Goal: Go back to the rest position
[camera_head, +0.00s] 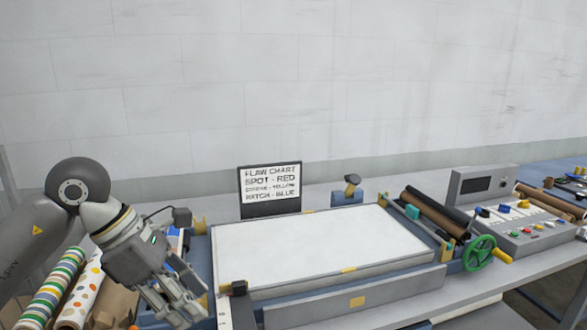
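My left arm comes in from the left edge. My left gripper (188,307) points down and to the right, in front of the left end of the press. Its fingers look spread apart, and I see nothing held between them. The press has a flat white bed (318,247) with rollers (428,215) and a green handwheel (479,253) at its right end. My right gripper is not in view.
A flaw chart sign (270,188) stands behind the bed. A control panel (520,224) with coloured buttons is on the right. A pale wall closes off the back.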

